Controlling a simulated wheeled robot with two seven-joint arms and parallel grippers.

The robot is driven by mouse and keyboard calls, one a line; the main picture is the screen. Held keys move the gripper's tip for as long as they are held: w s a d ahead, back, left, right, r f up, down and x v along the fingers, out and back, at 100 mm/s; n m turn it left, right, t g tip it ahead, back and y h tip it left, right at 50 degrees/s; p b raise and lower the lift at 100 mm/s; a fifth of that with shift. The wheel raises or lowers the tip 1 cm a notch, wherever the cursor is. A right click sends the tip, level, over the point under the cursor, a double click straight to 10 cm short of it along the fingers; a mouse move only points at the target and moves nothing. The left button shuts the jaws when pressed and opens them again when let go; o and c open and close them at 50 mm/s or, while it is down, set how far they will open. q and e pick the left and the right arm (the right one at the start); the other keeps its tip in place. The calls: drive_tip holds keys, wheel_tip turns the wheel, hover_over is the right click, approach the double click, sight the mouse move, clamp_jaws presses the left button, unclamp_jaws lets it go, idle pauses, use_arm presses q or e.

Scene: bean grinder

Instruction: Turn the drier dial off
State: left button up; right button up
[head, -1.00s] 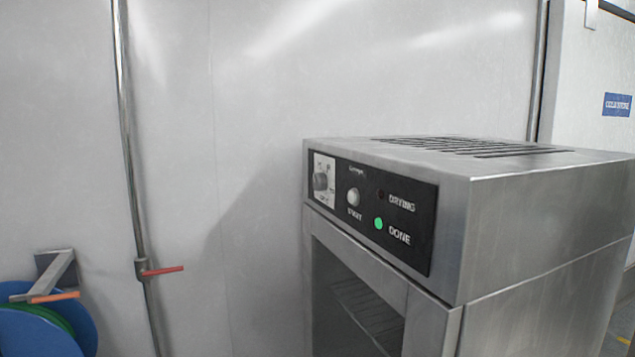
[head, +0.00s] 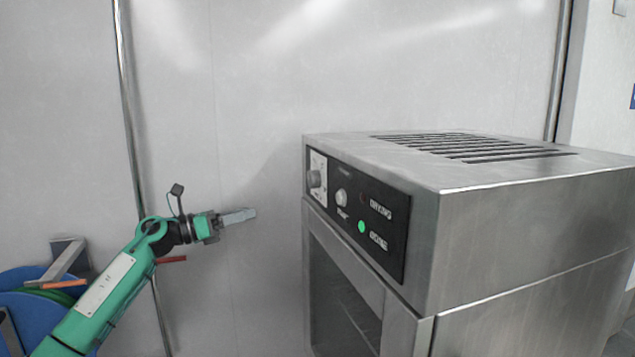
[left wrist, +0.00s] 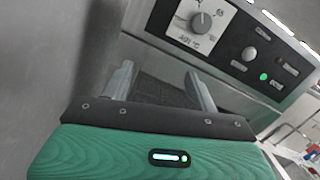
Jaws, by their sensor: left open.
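The drier (head: 540,230) is a steel box with a black control panel on its front. The drier dial (head: 315,179) is a grey knob on a white plate at the panel's left end; it also shows near the top of the left wrist view (left wrist: 202,20). A white start button (head: 341,197) and a lit green DONE light (head: 361,227) sit to its right. My left gripper (head: 250,214) is left of the drier and apart from the dial. In the left wrist view its two fingers (left wrist: 160,85) are spread and empty. My right gripper is not in view.
A pipe with a red valve handle (head: 172,259) runs down the wall behind my left arm. A blue and green hose reel (head: 30,300) is at the lower left. The space between my left gripper and the panel looks clear.

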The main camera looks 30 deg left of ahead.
use_arm(q)
drive_tip(key=s+d+r+m+g, duration=0.25)
drive_tip(key=d+r+m, duration=0.2)
drive_tip(key=r, duration=0.35)
drive_tip(key=p, duration=0.8)
approach(309, 180)
drive_tip(key=shift+m+t, duration=0.25)
drive_tip(key=shift+t, duration=0.1)
drive_tip(key=x, duration=0.7)
drive_tip(key=shift+s+d+f, duration=0.1)
drive_tip(key=shift+w+d+f, duration=0.15)
drive_tip(key=shift+w+d, duration=0.3)
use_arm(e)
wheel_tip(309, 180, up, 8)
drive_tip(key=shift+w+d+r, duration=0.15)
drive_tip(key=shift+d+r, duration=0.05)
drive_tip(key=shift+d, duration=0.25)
use_arm(q)
drive_tip(key=shift+c, duration=0.5)
drive_tip(key=c, duration=0.9)
